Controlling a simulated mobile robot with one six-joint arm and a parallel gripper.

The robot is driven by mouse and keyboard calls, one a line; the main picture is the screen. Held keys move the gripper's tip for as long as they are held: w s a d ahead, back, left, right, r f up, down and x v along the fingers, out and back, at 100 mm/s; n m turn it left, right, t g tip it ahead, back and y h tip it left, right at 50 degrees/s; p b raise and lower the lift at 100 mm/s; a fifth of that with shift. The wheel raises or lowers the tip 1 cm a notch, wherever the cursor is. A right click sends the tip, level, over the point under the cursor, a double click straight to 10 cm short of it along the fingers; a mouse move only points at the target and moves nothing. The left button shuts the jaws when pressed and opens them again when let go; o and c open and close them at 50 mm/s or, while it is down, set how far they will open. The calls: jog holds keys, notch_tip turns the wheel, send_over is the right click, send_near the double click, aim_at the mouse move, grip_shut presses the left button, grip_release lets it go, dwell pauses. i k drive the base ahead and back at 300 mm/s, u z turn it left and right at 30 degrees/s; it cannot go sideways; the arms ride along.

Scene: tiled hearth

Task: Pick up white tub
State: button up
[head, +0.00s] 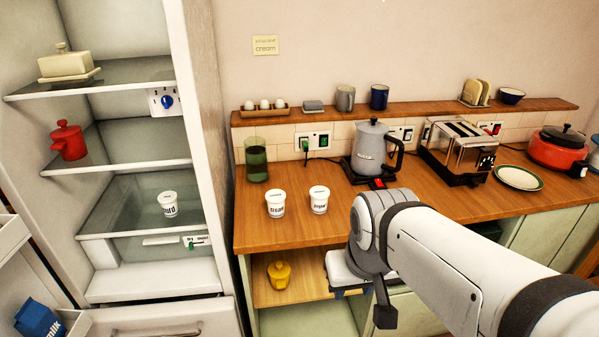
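Three white tubs with dark lettering are in the head view. One white tub (275,205) stands upright on the wooden counter (290,236), near its left end. A second white tub (319,200) stands just right of it, apart. A third white tub (169,204) stands on the lowest glass shelf of the open fridge; its label is partly turned away. The small labels are hard to read. My gripper (375,301) is low at the counter's front edge, right of and below the counter tubs, touching none of them. My arm hides part of it, and its opening is unclear.
A dark green glass (256,160) stands behind the counter tubs. A grey kettle (371,148), toaster (458,150), plate (519,178) and red pot (559,147) are to the right. A yellow pot (279,274) sits on the shelf below. A wall sign (265,45) reads "cream".

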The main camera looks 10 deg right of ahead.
aim_at(319, 195)
jog(key=z, duration=0.2)
jog(key=i, duration=1.1)
jog(key=z, duration=0.3)
